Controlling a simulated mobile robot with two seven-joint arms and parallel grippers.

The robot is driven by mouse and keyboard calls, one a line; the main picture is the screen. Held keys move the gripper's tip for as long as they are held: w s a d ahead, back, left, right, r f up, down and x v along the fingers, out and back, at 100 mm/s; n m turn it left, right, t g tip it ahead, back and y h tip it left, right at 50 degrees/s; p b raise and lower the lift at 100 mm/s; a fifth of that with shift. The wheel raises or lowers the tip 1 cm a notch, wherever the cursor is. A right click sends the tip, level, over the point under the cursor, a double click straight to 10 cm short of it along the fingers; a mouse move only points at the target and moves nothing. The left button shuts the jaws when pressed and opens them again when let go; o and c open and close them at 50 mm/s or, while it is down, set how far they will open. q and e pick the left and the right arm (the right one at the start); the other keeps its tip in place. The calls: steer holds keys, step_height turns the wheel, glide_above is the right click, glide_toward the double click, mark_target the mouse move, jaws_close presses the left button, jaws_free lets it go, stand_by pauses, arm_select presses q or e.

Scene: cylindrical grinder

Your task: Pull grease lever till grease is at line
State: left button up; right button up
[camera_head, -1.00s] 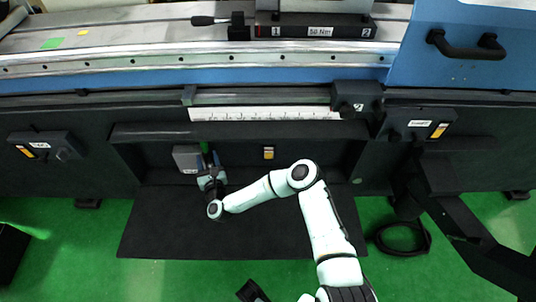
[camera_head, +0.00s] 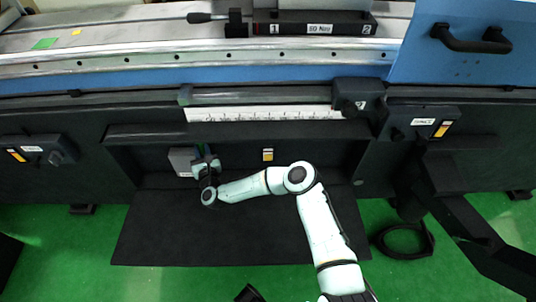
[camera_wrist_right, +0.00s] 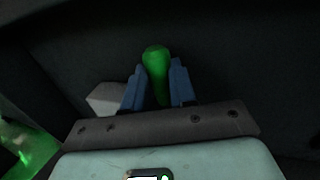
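The green grease lever (camera_wrist_right: 156,72) stands up between the two blue fingers of my right gripper (camera_wrist_right: 159,88) in the right wrist view. The fingers lie close against both sides of the handle and look shut on it; its rounded top sticks out past them. In the head view my right gripper (camera_head: 206,163) is inside the machine's recess, beside the grey grease box (camera_head: 183,161). There the hand mostly covers the lever. The grease level and its line cannot be made out. My left gripper is not clearly in view.
The recess has dark side walls and a dark floor plate (camera_head: 240,235). A small yellow-and-white label (camera_head: 267,155) is on its back wall. A white scale strip (camera_head: 260,114) runs above.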

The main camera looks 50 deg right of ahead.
jaws_close()
steer(key=shift+s+a+f+t+b, duration=0.2)
steer(key=shift+a+f+t+b, duration=0.1)
steer(key=shift+b, duration=0.1)
steer(key=shift+s+a+n+t+b, duration=0.3)
steer(key=shift+s+a+t+b, duration=0.2)
steer(key=shift+b, duration=0.1)
steer(key=shift+s+a+f+n+t+h+b, duration=0.35)
steer(key=shift+s+a+t+h+b, duration=0.3)
steer(key=shift+b, duration=0.5)
